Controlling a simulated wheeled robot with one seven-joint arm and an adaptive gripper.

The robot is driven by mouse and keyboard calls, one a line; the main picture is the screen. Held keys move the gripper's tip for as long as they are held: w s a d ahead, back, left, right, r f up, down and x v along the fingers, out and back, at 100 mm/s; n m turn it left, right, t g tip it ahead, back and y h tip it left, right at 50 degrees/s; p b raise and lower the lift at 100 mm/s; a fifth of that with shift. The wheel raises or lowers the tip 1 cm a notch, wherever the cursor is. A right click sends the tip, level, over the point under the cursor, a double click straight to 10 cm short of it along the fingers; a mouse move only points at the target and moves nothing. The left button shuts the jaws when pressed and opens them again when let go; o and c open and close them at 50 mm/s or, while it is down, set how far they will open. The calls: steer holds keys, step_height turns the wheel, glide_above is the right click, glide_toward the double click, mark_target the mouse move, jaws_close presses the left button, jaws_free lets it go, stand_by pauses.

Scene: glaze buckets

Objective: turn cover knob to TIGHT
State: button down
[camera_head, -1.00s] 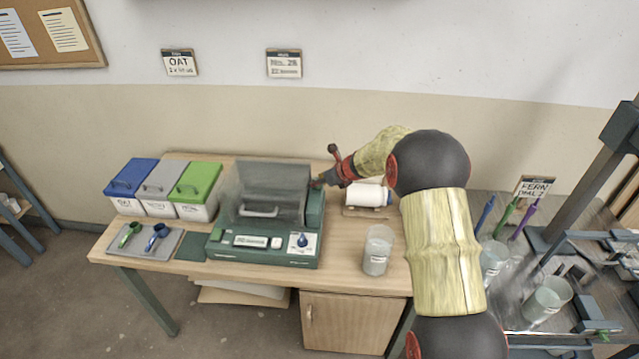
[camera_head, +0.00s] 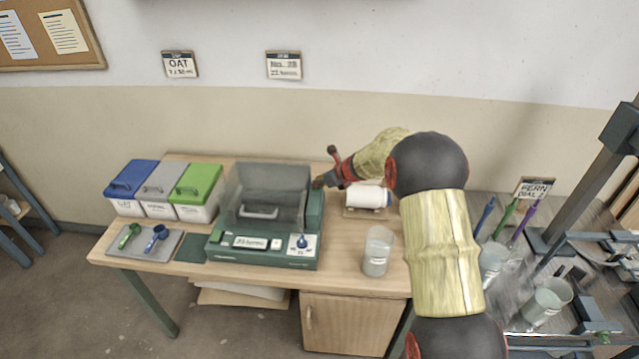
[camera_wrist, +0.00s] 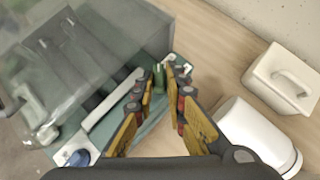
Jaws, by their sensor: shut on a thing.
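The green weighing device (camera_head: 262,252) stands on the wooden table with a clear grey cover (camera_head: 262,192) over its top. My gripper (camera_head: 319,183) is at the device's back right corner. In the wrist view my gripper (camera_wrist: 162,76) is shut on a small green knob (camera_wrist: 159,79), which shows between the fingertips. The knob's marks and pointer cannot be read. A blue dial (camera_head: 302,241) sits on the front panel; it also shows in the wrist view (camera_wrist: 76,157).
Lidded tubs in blue (camera_head: 128,182), grey and green stand at left, behind a tray (camera_head: 145,244) with scoops. A white roll (camera_head: 366,196) lies close right of my gripper. A clear beaker (camera_head: 377,252) stands at front right.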

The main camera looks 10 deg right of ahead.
steer(key=shift+s+a+f, duration=0.1)
steer(key=shift+a, duration=0.05)
steer(key=m+h, duration=0.2)
steer(key=m, duration=0.1)
steer(key=shift+s+a+m+t+h, duration=0.1)
steer(key=shift+a+m+t+h, duration=0.2)
steer(key=shift+a+t, duration=0.1)
steer(key=shift+a+m+h+p, duration=0.2)
steer(key=shift+m+h+p, duration=0.7)
steer(key=shift+m+h, duration=0.7)
steer(key=shift+m, duration=0.4)
steer(key=c, duration=1.9)
jaws_free()
steer(key=shift+d, duration=0.1)
